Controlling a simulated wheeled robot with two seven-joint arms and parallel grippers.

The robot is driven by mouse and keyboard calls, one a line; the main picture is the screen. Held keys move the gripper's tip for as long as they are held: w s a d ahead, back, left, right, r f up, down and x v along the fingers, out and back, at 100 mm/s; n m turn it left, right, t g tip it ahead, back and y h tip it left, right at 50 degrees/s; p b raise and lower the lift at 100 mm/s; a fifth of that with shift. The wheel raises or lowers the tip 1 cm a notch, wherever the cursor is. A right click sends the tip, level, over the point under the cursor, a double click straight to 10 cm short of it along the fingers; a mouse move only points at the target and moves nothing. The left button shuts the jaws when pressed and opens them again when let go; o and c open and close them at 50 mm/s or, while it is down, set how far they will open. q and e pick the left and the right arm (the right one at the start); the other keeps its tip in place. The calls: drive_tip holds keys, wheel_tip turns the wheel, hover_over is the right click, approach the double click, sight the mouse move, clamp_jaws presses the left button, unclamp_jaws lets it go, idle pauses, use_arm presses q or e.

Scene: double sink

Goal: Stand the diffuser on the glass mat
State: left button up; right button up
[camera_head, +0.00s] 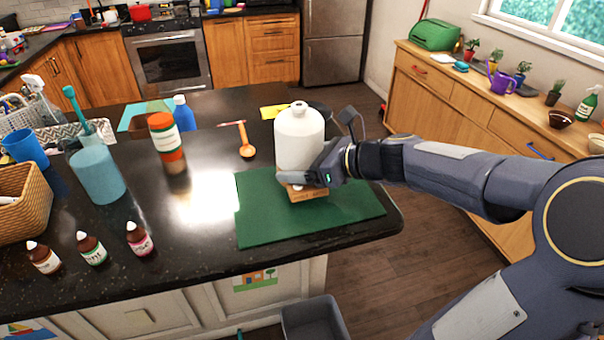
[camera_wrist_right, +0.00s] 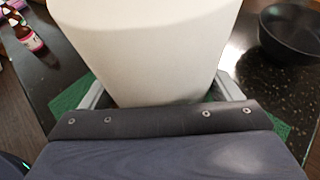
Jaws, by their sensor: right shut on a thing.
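The diffuser (camera_head: 299,136) is a white, rounded vessel with a short neck and a light wooden base. It is over the green mat (camera_head: 262,226), near its middle; I cannot tell if the base touches the mat. My right gripper (camera_head: 305,178) is shut on the diffuser's lower part from the right and hides some of it. In the right wrist view the white body (camera_wrist_right: 150,50) fills the space between the two fingers, with green mat (camera_wrist_right: 75,95) showing below. My left gripper is not in view.
A black bowl (camera_wrist_right: 290,32) stands behind the diffuser. An orange spoon (camera_head: 247,150), a spice jar (camera_head: 167,140), a blue bottle (camera_head: 184,113) and small dropper bottles (camera_head: 140,238) stand or lie to the left. The counter's front edge runs just below the mat.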

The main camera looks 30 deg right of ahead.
drive_tip(key=shift+f, duration=1.35)
